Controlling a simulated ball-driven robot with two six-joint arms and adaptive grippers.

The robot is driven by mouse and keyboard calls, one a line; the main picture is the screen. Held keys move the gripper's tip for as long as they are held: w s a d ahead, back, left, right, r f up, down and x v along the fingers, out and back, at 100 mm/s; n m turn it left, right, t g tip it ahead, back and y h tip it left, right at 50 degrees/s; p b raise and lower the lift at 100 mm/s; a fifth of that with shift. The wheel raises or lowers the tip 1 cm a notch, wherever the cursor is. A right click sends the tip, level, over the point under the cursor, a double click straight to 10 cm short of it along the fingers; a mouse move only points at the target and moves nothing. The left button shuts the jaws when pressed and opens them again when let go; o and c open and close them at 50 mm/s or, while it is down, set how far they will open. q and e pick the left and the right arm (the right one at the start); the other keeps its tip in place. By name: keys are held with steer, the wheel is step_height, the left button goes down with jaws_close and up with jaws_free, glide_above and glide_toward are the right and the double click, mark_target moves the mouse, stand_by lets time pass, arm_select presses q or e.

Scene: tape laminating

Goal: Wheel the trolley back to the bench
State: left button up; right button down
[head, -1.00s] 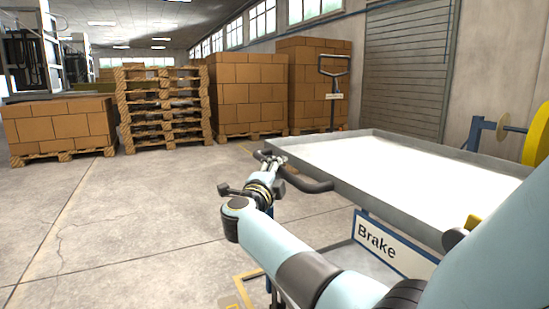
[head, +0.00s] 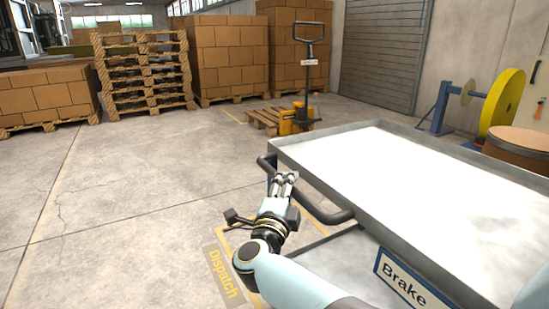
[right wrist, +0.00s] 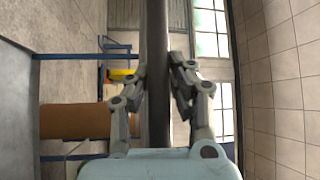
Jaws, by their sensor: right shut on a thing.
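The trolley has a grey-rimmed tray (head: 330,186) with a white top, a dark push handle (head: 335,214) on its near left end, and a blue-framed "Brake" sign (head: 403,284) on its side. My right gripper (head: 285,180) is at the handle. In the right wrist view the handle bar (right wrist: 155,75) runs between the two fingers (right wrist: 158,88), which are shut on it. My left gripper is not in view. The trolley's wheels are hidden, and no bench can be made out.
A "Dispatch" floor marking (head: 222,274) lies left of the trolley. A yellow pallet truck (head: 293,120) stands behind it. Stacked pallets (head: 146,72) and boxes (head: 230,55) line the back. A yellow reel (head: 503,102) and brown drum (head: 520,148) stand right. Floor (head: 130,190) at left is clear.

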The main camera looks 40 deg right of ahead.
mark_target(347, 218)
steer(key=s+a+p, duration=0.1)
steer(key=s, duration=0.4)
steer(key=s+a+p, duration=0.1)
steer(key=s+p, duration=0.1)
steer(key=s, duration=0.4)
steer(key=s+a+p, duration=0.2)
steer(key=s, duration=0.4)
steer(key=shift+s+a+f, duration=0.1)
steer(key=shift+s, duration=0.05)
steer(key=shift+s+a+f, duration=0.1)
steer(key=shift+s, duration=0.45)
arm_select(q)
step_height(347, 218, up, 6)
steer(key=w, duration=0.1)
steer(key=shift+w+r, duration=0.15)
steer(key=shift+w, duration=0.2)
arm_select(e)
steer(key=shift+f, duration=0.1)
steer(key=shift+s, duration=0.1)
steer(key=c, duration=1.5)
jaws_free()
steer(key=o, duration=0.3)
steer(key=shift+a, duration=0.1)
steer(key=shift+o, duration=0.2)
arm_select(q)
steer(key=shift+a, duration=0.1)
